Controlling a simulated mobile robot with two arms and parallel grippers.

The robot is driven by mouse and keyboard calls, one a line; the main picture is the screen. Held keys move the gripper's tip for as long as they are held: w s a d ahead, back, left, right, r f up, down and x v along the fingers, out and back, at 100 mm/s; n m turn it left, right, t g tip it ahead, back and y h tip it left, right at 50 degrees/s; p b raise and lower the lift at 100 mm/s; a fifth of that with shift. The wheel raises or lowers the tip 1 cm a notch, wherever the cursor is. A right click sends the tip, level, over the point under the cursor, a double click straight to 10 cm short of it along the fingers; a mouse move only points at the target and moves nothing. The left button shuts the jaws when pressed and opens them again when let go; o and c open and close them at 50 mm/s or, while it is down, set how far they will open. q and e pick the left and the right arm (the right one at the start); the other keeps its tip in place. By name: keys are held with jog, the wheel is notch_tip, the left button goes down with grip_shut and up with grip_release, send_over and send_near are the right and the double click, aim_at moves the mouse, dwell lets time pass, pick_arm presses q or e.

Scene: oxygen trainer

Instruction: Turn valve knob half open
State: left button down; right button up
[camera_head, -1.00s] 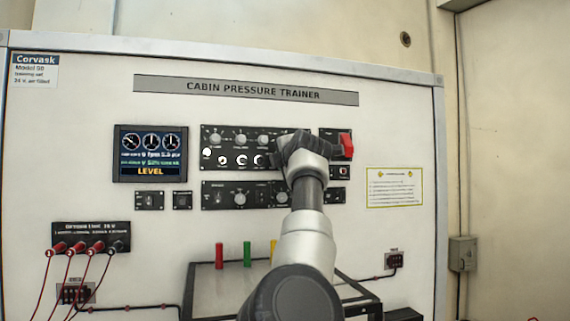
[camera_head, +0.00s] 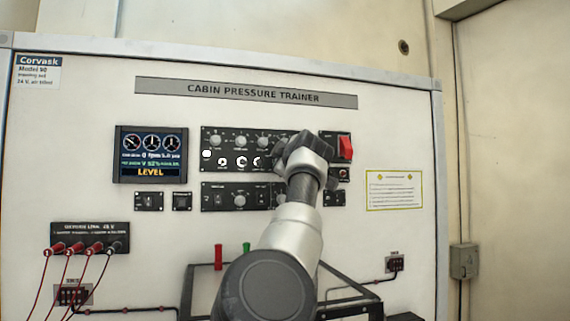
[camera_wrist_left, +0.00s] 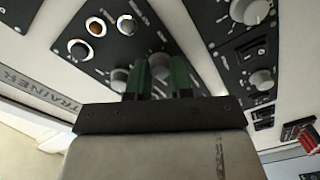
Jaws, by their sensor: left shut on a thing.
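My left gripper (camera_wrist_left: 160,80) points at the black panel in the left wrist view, its two dark green fingers shut on a grey round knob (camera_wrist_left: 159,64). The fingers cover its sides, and I cannot read its setting or label. In the head view my wrist covers the fingers and this knob, over the right part of the upper knob panel (camera_head: 226,151). My right gripper is in neither view.
Other grey knobs (camera_wrist_left: 251,11) sit close by in the left wrist view. A red switch cover (camera_head: 345,147) is just right of my wrist. A display (camera_head: 151,155) reading LEVEL is at the left. Red leads (camera_head: 42,285) hang at lower left.

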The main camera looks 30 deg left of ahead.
pick_arm(q)
jog(key=shift+s+a+r, duration=0.15)
jog(key=shift+r, duration=0.25)
jog(key=c, duration=1.4)
grip_release()
jog(key=o, duration=0.4)
jog(key=shift+a+f+m, duration=0.2)
jog(key=shift+f+m, duration=0.05)
jog(key=shift+m, duration=0.05)
jog(key=b+v, duration=0.7)
jog(key=v, duration=0.3)
jog(key=shift+d+b, duration=0.3)
jog(key=shift+b, duration=0.1)
jog(key=shift+f, duration=0.1)
